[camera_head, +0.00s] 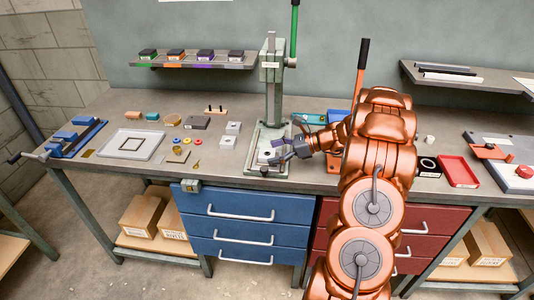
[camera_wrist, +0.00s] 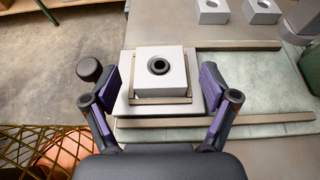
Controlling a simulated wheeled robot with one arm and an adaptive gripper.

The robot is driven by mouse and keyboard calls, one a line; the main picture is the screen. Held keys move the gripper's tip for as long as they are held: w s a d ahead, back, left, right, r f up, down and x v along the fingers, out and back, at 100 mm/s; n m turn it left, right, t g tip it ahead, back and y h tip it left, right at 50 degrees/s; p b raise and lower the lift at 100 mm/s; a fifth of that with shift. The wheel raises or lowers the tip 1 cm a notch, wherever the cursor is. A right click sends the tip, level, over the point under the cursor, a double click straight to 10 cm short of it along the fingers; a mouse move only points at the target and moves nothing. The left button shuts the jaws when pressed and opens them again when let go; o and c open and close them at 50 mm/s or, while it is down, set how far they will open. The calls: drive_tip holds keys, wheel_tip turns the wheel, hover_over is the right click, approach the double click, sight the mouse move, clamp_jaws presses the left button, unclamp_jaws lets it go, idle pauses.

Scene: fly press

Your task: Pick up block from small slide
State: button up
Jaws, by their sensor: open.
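The pale block (camera_wrist: 161,62) with a dark round hole in its top sits on the small slide (camera_wrist: 134,102), a light plate with thin rails, in the wrist view. My gripper (camera_wrist: 161,85) is open, with one purple-padded finger on each side of the near part of the block. In the head view my gripper (camera_head: 282,151) is low at the front of the green press (camera_head: 273,85). The block is too small and partly covered there to make out clearly.
Two more pale blocks with holes (camera_wrist: 212,12) (camera_wrist: 262,11) lie on the bench beyond. Long rails (camera_wrist: 250,119) run to the right of the slide. A blue vise (camera_head: 75,135), a square tray (camera_head: 131,145) and small parts are on the left; a red tray (camera_head: 458,171) is on the right.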

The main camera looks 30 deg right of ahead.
drive_tip(key=shift+w+a+f, duration=0.2)
drive_tip(key=shift+w+a, duration=0.25)
drive_tip(key=shift+a, duration=0.05)
drive_tip(key=c, duration=1.4)
